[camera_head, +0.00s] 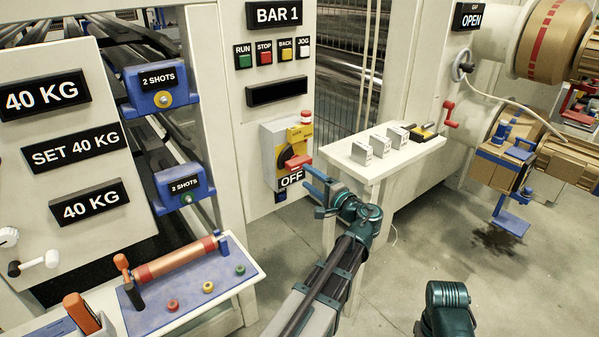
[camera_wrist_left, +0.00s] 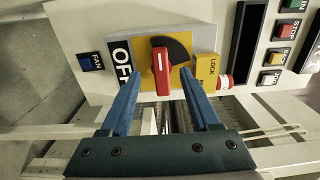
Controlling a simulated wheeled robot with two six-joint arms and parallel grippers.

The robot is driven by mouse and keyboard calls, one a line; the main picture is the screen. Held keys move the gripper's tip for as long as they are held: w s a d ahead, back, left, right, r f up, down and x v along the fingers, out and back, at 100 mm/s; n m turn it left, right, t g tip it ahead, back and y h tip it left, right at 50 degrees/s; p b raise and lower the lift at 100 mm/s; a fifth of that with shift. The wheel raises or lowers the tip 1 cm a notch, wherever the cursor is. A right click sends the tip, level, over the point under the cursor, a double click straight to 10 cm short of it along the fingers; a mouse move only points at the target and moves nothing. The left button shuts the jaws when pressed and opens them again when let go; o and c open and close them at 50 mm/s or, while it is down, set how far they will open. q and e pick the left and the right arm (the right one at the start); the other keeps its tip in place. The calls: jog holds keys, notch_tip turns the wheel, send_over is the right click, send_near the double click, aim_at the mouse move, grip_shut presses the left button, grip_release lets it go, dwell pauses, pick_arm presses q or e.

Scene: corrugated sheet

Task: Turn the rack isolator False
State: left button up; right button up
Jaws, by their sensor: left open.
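The rack isolator (camera_head: 272,152) is a grey box with a yellow plate on the panel under the BAR 1 sign. Its red handle (camera_head: 298,162) points to the right in the head view, above an OFF label (camera_head: 291,179). In the left wrist view the red handle (camera_wrist_left: 162,80) appears between my two blue fingertips, in front of a black dial. My left gripper (camera_head: 312,190) is open and empty, just right of and below the handle in the head view. Its fingers (camera_wrist_left: 160,76) look apart from the handle; exact depth is unclear. My right gripper is not in view.
A yellow LOCK tag (camera_wrist_left: 207,70) sits beside the handle, near a red button (camera_head: 306,117). RUN, STOP, BACK and JOG buttons (camera_head: 272,55) are above. A white table (camera_head: 399,151) with small blocks stands right of my left gripper. A blue tray (camera_head: 190,290) lies lower left.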

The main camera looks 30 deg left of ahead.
pick_arm(q)
jog(key=v, duration=0.7)
jog(key=shift+a, duration=0.1)
jog(key=s+d+f+g+h+p, duration=0.1)
jog(key=s+d+g+h+p, duration=0.2)
jog(key=s+d+h+p, duration=0.4)
jog(key=s+d+f+g+h+p, duration=0.1)
jog(key=s+d+g+h+p, duration=0.3)
jog(key=s+d+h+p, duration=0.4)
jog(key=s+d+p, duration=0.4)
jog(key=d+p, duration=0.1)
jog(key=d, duration=0.4)
jog(key=shift+d+n, duration=0.2)
jog(key=shift+n, duration=0.2)
jog(key=shift+s, duration=0.1)
